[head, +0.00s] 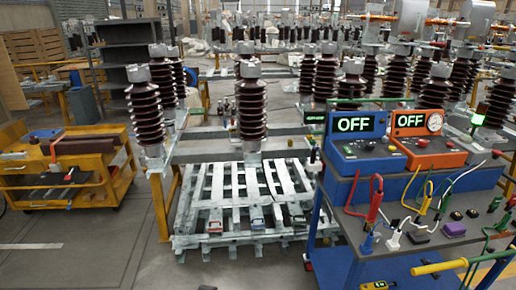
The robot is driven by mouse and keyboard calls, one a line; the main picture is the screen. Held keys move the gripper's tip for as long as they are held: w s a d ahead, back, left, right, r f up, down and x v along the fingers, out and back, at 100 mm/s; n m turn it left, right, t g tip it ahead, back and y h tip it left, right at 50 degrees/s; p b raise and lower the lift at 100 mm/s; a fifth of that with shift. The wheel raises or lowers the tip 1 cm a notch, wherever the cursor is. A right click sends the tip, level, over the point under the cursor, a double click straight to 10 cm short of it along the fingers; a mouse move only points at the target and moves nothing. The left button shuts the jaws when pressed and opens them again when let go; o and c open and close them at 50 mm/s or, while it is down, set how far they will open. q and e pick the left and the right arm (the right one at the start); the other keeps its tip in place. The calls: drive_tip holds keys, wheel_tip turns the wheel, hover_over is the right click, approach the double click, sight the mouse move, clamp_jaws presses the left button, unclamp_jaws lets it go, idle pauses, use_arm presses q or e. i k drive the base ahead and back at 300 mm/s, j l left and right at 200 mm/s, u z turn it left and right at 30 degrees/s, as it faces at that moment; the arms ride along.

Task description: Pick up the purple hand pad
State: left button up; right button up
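A small purple block, which looks like the purple hand pad (453,229), lies on the dark grey top of the blue cart (350,237) at the right of the head view. It lies near the cart's front right part, with a dark small block (418,236) to its left. Neither of my grippers can be made out in the head view. Nothing is seen touching the purple pad.
Blue (362,155) and orange (432,150) "OFF" boxes stand at the cart's back. Coloured clips and cables surround the pad. A yellow-gripped handle (438,266) crosses the cart's front. A pallet (240,200) and yellow trolley (75,170) stand left; some floor is free.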

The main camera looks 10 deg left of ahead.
sight(456, 230)
drive_tip(key=i+l+u, duration=0.1)
drive_tip(key=l, duration=0.4)
drive_tip(key=i+l, duration=0.25)
drive_tip(key=l, duration=0.2)
drive_tip(key=i+l+u, duration=0.15)
drive_tip(key=l, duration=0.35)
drive_tip(key=i+l, duration=0.15)
drive_tip(key=l, duration=0.35)
drive_tip(key=i+l+u, duration=0.15)
drive_tip(key=l, duration=0.4)
drive_tip(key=i+l, duration=0.1)
drive_tip(key=l, duration=0.4)
drive_tip(key=i+l+u, duration=0.15)
drive_tip(key=l, duration=0.9)
drive_tip(key=i+u, duration=0.05)
